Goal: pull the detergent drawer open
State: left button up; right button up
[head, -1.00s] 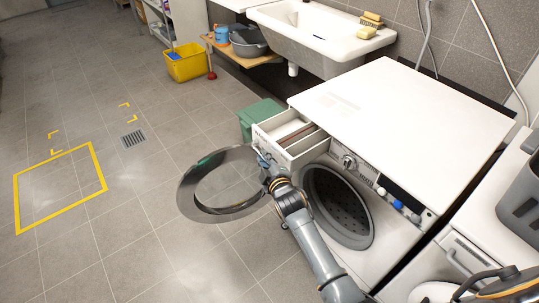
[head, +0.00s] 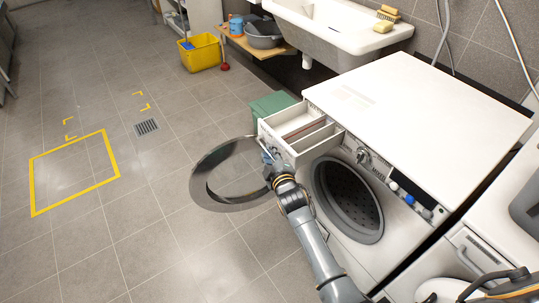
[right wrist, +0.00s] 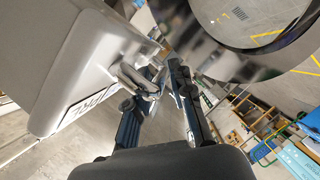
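The white detergent drawer (head: 318,139) sticks well out of the top left of the white washing machine's (head: 410,105) front, with its compartments showing. My right gripper (head: 268,160) is at the handle on the drawer front. My left gripper is not in view.
The machine's round door (head: 212,203) stands open to the left, close below my right gripper. A green bin (head: 270,104) stands behind the drawer. A sink (head: 335,30) and a yellow bucket (head: 200,54) are farther back. The tiled floor at left is free.

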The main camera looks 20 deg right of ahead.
jog(key=v, duration=1.2)
jog(key=shift+a, duration=0.1)
jog(key=s+f+m+g, duration=0.15)
jog(key=s+f, duration=0.35)
jog(key=f, duration=0.5)
jog(key=s+f+m+g, duration=0.1)
jog(key=s+f+g, duration=0.3)
jog(key=f, duration=0.6)
jog(key=s+f+m+g, duration=0.2)
jog(key=s+f, duration=0.4)
jog(key=f, duration=0.4)
jog(key=s+d+f+m+g, duration=0.1)
jog(key=s+f, duration=0.4)
jog(key=s, duration=0.5)
jog(key=s+d+f+m+g, duration=0.2)
jog(key=s+f, duration=0.3)
jog(key=s, duration=0.5)
jog(key=s+d+f+m+g, duration=0.2)
jog(key=s+d+f+g, duration=0.2)
jog(key=s, duration=0.7)
jog(key=shift+f+h, duration=0.3)
jog(key=shift+f, duration=0.7)
